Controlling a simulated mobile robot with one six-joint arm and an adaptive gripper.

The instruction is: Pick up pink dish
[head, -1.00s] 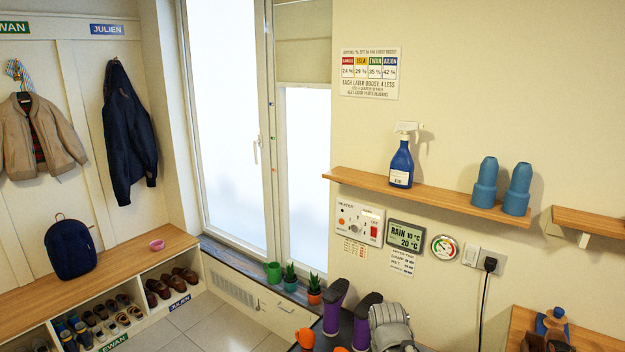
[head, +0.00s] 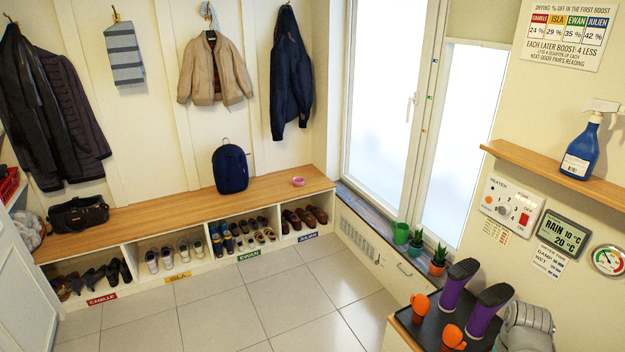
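The pink dish (head: 298,181) is small and round. It sits on the wooden bench top (head: 262,186) near its right end, to the right of a dark blue backpack (head: 230,167). Nothing covers it. A grey rounded part at the lower right edge looks like my own arm. My gripper's fingers do not show in the head view.
Shoes fill the cubbies under the bench, and coats hang above it. The tiled floor (head: 240,310) in front is clear. A black tray (head: 455,318) with purple and orange items stands at the lower right. Small pots (head: 401,234) line the window sill.

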